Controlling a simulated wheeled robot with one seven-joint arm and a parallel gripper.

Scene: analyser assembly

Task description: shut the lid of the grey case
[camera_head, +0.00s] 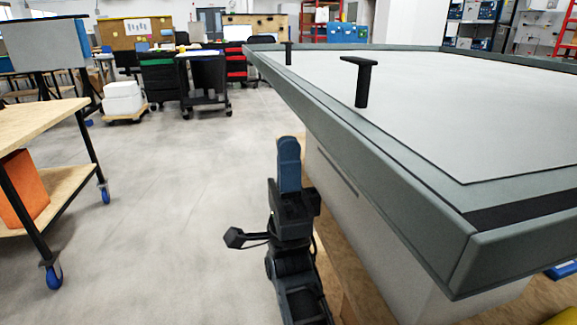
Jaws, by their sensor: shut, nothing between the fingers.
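The grey case (400,270) fills the right side of the head view. Its broad lid (375,158) has a grey-green rim and a pale flat panel, and it overhangs the case's pale body. A black T-shaped handle (361,80) stands on the panel, with a smaller black post behind it. I cannot tell how far the lid is raised, as its far side is cut off. My gripper (289,150) has blue fingers, points up and is shut and empty. It appears left of the lid's near edge, with no clear contact.
The case stands on a wooden surface (360,285). At left is a wooden-topped cart (35,125) on blue castors, with an orange item (22,190) on its lower shelf. Open grey floor (160,210) lies between. Dark trolleys (205,80) and white boxes (122,98) stand farther back.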

